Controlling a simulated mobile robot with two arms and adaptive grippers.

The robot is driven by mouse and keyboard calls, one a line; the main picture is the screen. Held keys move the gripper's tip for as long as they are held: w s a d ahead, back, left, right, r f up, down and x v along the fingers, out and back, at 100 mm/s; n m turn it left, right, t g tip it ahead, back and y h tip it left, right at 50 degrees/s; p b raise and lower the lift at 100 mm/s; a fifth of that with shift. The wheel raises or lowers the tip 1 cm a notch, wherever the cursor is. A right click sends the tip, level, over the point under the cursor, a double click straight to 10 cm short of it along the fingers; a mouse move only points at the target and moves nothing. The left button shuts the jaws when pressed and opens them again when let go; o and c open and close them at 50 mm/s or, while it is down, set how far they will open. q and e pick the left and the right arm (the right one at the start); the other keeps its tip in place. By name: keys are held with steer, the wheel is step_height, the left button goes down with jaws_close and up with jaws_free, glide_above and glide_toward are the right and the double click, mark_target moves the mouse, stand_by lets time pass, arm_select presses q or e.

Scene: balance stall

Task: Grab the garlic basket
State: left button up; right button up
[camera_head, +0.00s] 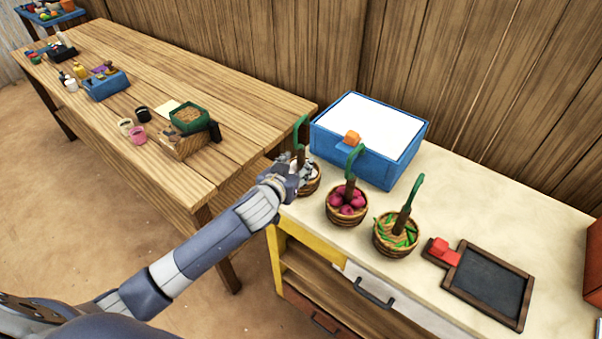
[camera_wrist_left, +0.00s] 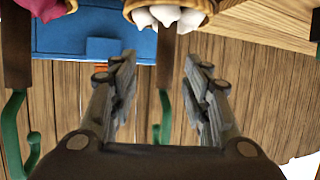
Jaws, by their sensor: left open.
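The garlic basket (camera_head: 313,185) is a small round wooden basket of white garlic at the left end of the pale counter. It has an upright brown post topped by a green hook. My left gripper (camera_head: 292,170) is open at the basket's left side and partly covers it. In the left wrist view, which looks upside down, the basket (camera_wrist_left: 206,6) is at the top edge. Its post and green hook (camera_wrist_left: 164,118) show between the open fingers of the left gripper (camera_wrist_left: 160,68). I cannot tell whether they touch. My right gripper is not in view.
A basket of dark pink bulbs (camera_head: 347,212) and a basket of green pods (camera_head: 396,240) stand to the right. A blue box (camera_head: 375,172) with a white top is close behind. A framed slate (camera_head: 490,285) lies farther right. A wooden table (camera_head: 230,110) stands left.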

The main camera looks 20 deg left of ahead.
mark_target(300, 160)
arm_select(q)
steer(key=shift+x, duration=0.75)
steer(key=shift+w+a+f+p, duration=0.1)
steer(key=shift+w+f+p, duration=0.15)
steer(key=shift+w+p, duration=0.3)
steer(key=x, duration=0.3)
steer(key=shift+s+a+f+p, duration=0.1)
steer(key=shift+a+f+p, duration=0.1)
steer(key=shift+p, duration=0.1)
steer(key=shift+w+f, duration=0.3)
steer(key=shift+w, duration=0.25)
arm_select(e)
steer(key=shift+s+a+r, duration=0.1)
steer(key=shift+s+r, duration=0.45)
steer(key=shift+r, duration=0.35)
arm_select(q)
steer(key=shift+r, duration=0.1)
jaws_close()
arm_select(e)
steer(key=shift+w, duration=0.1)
